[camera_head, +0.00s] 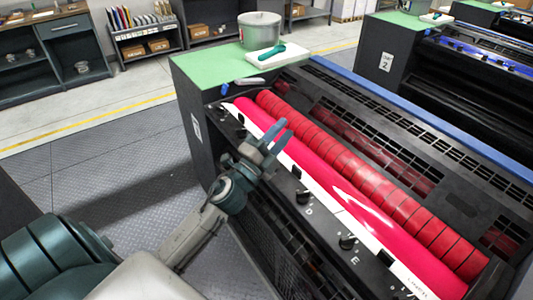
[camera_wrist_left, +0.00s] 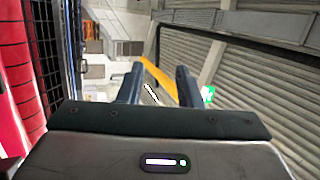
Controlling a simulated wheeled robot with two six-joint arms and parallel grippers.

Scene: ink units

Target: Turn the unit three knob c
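The knob by the letter D (camera_head: 302,196) and the knob by the letter E (camera_head: 347,241) show clearly. Knob c is not seen; my left gripper and wrist cover the part of the row before D. My left gripper (camera_head: 284,130) is over the strip and roller edge, its two blue fingers apart with nothing seen between them. The fingers also show apart in the left wrist view (camera_wrist_left: 159,68), where no knob shows. My right gripper is not in view.
A green top (camera_head: 190,70) at the unit's far end holds a metal pot (camera_head: 259,30) and a white tray with a green-handled tool (camera_head: 272,51). A unit marked 2 (camera_head: 386,61) stands behind. Floor to the left is clear.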

